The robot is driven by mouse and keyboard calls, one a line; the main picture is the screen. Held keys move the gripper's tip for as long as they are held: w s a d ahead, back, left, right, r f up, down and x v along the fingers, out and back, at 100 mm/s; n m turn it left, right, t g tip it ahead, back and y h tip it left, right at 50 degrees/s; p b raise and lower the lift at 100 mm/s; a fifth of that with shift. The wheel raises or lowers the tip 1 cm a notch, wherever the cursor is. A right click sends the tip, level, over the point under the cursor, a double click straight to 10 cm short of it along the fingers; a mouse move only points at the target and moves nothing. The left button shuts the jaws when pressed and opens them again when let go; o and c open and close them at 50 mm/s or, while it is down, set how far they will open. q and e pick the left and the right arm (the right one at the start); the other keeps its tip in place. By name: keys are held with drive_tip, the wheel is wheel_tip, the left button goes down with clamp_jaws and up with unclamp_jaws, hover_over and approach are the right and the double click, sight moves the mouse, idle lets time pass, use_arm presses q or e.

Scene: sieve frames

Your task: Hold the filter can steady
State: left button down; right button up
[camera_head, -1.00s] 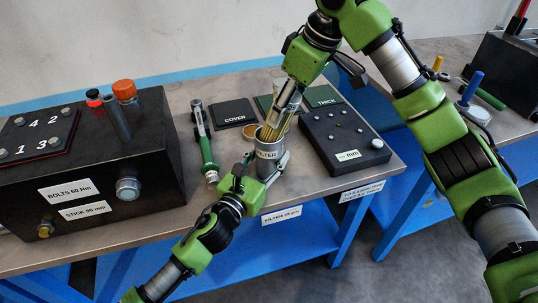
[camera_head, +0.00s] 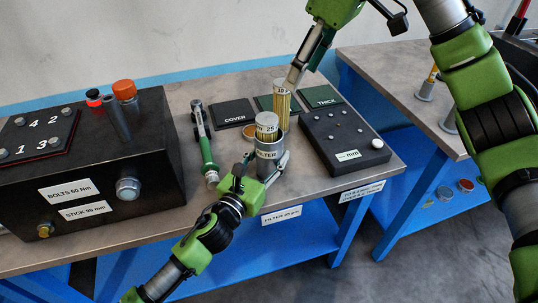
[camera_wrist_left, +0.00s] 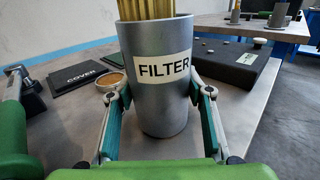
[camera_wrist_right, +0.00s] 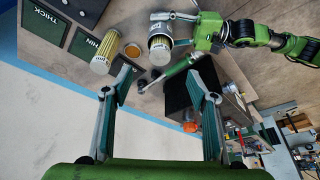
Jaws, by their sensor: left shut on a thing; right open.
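The grey filter can (camera_head: 268,165) stands upright on the table near its front edge, its FILTER label facing forward. My left gripper (camera_head: 262,170) is shut on the can, one finger on each side, as the left wrist view of the can (camera_wrist_left: 155,90) shows. A yellow pleated cartridge (camera_head: 267,132), its top marked 25, sits in the can and sticks out above the rim. A second yellow cartridge (camera_head: 282,103) stands behind the can. My right gripper (camera_head: 299,72) is open and empty, above and behind the can; its fingers (camera_wrist_right: 168,88) are spread apart.
Dark pads marked COVER (camera_head: 233,112) and THICK (camera_head: 320,96) lie at the back. A gold round piece (camera_head: 249,131) lies left of the second cartridge. A black mm block (camera_head: 345,140) is right of the can. A green-handled tool (camera_head: 206,145) and large black box (camera_head: 90,165) are left.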

drive_tip(key=shift+s+d+r, duration=0.1)
drive_tip(key=shift+d+r, duration=0.05)
drive_tip(key=shift+r, duration=0.4)
use_arm(q)
drive_tip(key=c, duration=1)
unclamp_jaws()
drive_tip(key=v, duration=0.7)
drive_tip(key=shift+s+a, duration=0.15)
drive_tip(key=shift+s, duration=0.1)
